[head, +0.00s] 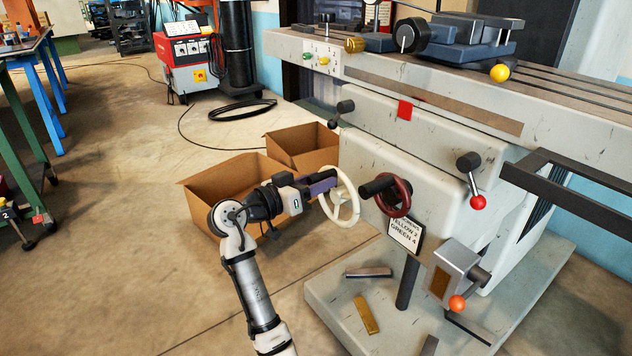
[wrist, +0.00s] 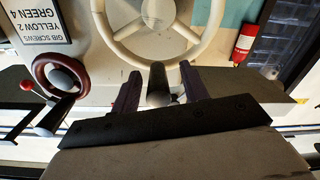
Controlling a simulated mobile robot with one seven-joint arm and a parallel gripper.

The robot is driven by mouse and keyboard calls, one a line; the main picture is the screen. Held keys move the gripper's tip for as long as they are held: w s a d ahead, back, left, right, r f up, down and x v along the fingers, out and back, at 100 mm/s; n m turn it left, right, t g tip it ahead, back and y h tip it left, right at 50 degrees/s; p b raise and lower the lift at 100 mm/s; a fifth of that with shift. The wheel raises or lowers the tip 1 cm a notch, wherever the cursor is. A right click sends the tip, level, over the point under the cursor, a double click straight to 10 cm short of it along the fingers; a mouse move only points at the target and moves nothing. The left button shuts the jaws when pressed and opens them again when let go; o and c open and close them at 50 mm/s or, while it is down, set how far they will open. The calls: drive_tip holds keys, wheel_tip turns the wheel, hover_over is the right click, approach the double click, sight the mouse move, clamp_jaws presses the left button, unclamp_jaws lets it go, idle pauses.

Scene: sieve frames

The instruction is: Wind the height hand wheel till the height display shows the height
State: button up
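A cream spoked hand wheel (head: 354,204) is on the front of the grey machine; it also fills the top of the wrist view (wrist: 158,12). A dark red hand wheel (head: 405,196) with a black handle is to its right, and shows at left in the wrist view (wrist: 60,76). My gripper (head: 328,186) is at the cream wheel. In the wrist view my gripper (wrist: 162,78) has its two fingers apart, one on each side of the wheel's dark handle (wrist: 157,92), with gaps visible. I cannot make out a height display or its reading.
A sign (head: 405,233) about gib screws hangs below the red wheel. A lever with a red ball (head: 477,202) and a grey box (head: 452,272) with an orange knob are to the right. Open cardboard boxes (head: 228,180) stand behind my arm. Loose metal bars (head: 366,315) lie on the machine's base.

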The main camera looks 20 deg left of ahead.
drive_tip(key=shift+r, duration=0.1)
drive_tip(key=p+v, duration=0.1)
drive_tip(key=v, duration=1.1)
drive_tip(key=shift+p, duration=0.3)
